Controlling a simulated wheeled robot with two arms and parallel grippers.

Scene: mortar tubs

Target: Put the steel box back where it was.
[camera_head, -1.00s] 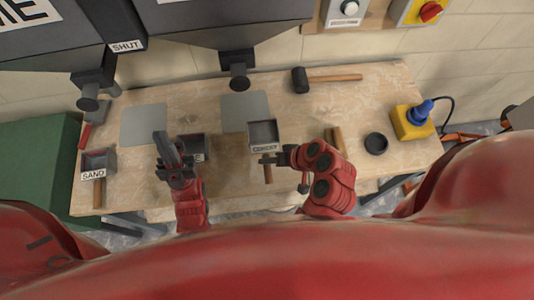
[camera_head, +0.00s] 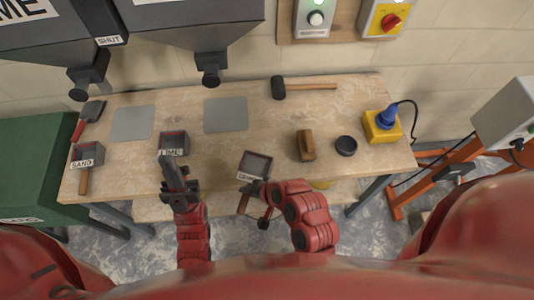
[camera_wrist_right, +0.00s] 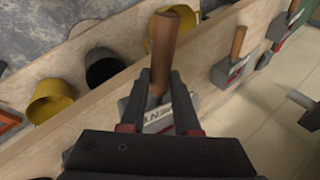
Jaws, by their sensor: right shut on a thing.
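The steel box labelled CEMENT (camera_head: 256,164) is near the front edge of the bench (camera_head: 120,182), turned askew, its wooden handle (camera_head: 243,204) towards me. My right gripper (camera_head: 258,187) is shut on it near the label. In the right wrist view my right gripper's fingers (camera_wrist_right: 158,108) flank the base of the handle (camera_wrist_right: 164,50). I cannot tell whether the box touches the bench. My left gripper (camera_head: 174,178) is just in front of the LIME box (camera_head: 173,141) and hides its handle; its jaw opening is unclear. The SAND box (camera_head: 87,155) stands at the left.
Two grey plates (camera_head: 225,114) (camera_head: 132,123) lie on the bench. A mallet (camera_head: 305,86), a wooden block tool (camera_head: 306,145), a black round pot (camera_head: 346,146) and a yellow-blue device (camera_head: 382,125) are on it too. Dark hoppers (camera_head: 190,22) hang above the back. Yellow buckets (camera_wrist_right: 52,100) stand below.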

